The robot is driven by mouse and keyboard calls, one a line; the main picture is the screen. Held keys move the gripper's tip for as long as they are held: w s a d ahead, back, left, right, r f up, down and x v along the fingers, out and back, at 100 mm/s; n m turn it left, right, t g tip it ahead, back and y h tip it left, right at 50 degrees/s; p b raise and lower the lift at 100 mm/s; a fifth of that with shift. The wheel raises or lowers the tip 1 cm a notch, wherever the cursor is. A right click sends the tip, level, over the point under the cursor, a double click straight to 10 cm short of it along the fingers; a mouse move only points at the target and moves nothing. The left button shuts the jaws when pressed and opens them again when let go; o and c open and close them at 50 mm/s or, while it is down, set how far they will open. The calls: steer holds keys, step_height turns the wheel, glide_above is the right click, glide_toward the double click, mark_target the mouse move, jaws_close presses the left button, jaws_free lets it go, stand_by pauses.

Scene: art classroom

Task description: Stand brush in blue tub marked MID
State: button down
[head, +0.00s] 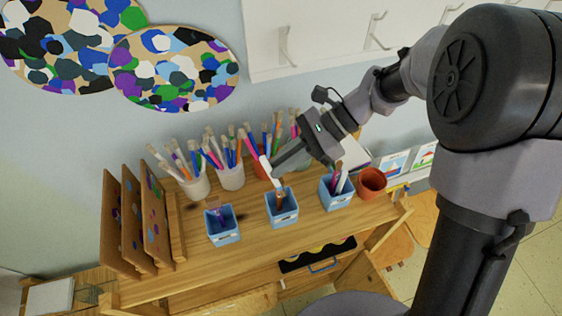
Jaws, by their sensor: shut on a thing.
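Three blue tubs stand in a row on the wooden table: a left tub (223,238), a middle tub (284,220) and a right tub (338,203). Each has a pale label on its front, too small to read. The gripper hides part of the brush.
Brushes stand in the left and right tubs. Behind are white cups (195,187) full of brushes, close to my gripper. A terracotta pot (371,183) is at the right. Wooden boards (130,222) stand at the left. The table front (250,250) is mostly clear.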

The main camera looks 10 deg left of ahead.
steer(key=shift+w+a+f, duration=0.1)
steer(key=shift+w+f, duration=0.05)
steer(key=shift+w, duration=0.15)
steer(key=shift+s+d+f+b, duration=0.6)
steer(key=shift+d+f, duration=0.05)
steer(key=shift+d, duration=0.05)
steer(key=b, duration=0.3)
glide_above(283, 195)
steer(key=w+d, duration=0.1)
steer(key=w, duration=0.1)
steer(key=f, duration=0.4)
steer(key=shift+s+d+f, duration=0.15)
steer(key=shift+s+f, duration=0.1)
steer(key=shift+f, duration=0.1)
steer(key=f+b, duration=0.3)
steer(key=a+f+b, duration=0.1)
steer(key=f, duration=0.1)
steer(key=shift+s+a+f, duration=0.1)
steer(key=shift+s+f, duration=0.1)
steer(key=shift+s, duration=0.15)
steer(key=shift+s+a+f+b, duration=0.1)
steer(key=shift+a+f+b, duration=0.1)
steer(key=shift+f+b, duration=0.6)
steer(key=shift+r, duration=0.1)
steer(key=c, duration=1.4)
jaws_free()
steer(key=shift+o, duration=0.2)
